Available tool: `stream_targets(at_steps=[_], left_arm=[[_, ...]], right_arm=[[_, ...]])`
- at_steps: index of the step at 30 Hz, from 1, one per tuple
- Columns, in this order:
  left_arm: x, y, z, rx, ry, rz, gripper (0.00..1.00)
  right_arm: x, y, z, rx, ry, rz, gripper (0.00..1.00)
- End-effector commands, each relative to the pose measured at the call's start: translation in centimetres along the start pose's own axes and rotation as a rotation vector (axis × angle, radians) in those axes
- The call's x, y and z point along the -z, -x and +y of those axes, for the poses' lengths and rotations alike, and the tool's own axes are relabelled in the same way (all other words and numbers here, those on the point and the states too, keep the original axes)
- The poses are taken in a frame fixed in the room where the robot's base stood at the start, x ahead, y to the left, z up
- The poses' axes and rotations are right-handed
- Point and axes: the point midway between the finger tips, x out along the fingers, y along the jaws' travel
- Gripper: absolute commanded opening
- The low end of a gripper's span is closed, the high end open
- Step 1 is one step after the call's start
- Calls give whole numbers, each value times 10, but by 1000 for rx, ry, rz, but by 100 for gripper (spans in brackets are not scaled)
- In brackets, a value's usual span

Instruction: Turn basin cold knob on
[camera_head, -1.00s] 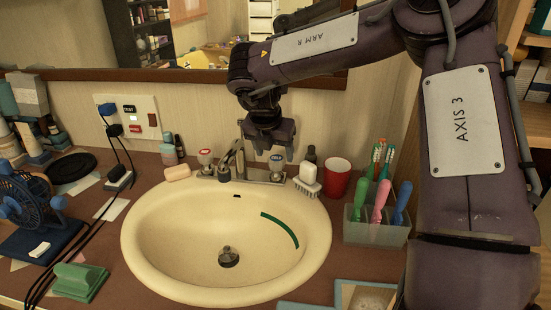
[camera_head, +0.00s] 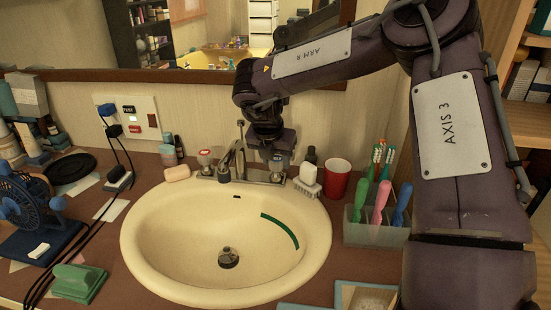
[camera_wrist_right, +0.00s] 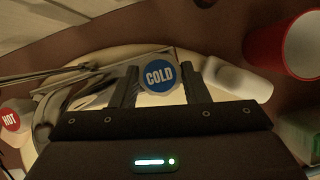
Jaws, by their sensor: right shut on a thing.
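The basin cold knob (camera_head: 277,164) stands at the right end of the faucet (camera_head: 237,162), on the back rim of the basin (camera_head: 150,250). In the right wrist view its blue COLD cap (camera_wrist_right: 159,75) sits between the two dark fingers. My right gripper (camera_head: 275,158) comes from above and is shut on the knob, its fingers on either side. The red-capped hot knob (camera_head: 205,158) is at the faucet's left end and also shows in the right wrist view (camera_wrist_right: 10,120). My left gripper is not in view.
A white brush (camera_head: 307,180) and a red cup (camera_head: 336,178) stand just right of the knob. A toothbrush holder (camera_head: 375,230) is further right. Soap (camera_head: 177,173) lies left of the faucet. The mirror (camera_head: 225,45) is behind. The basin bowl holds a green strip (camera_head: 281,230).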

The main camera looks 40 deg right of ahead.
Motion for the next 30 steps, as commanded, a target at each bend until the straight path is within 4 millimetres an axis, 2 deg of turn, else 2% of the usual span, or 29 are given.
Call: stream_targets(at_steps=[11,19,30], left_arm=[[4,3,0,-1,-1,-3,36],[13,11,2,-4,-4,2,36],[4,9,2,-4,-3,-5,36]], right_arm=[[0,0,-1,-49,109,1,19],[0,0,-2,-132,309,1,19],[-1,0,-4,-241,574,0,19]])
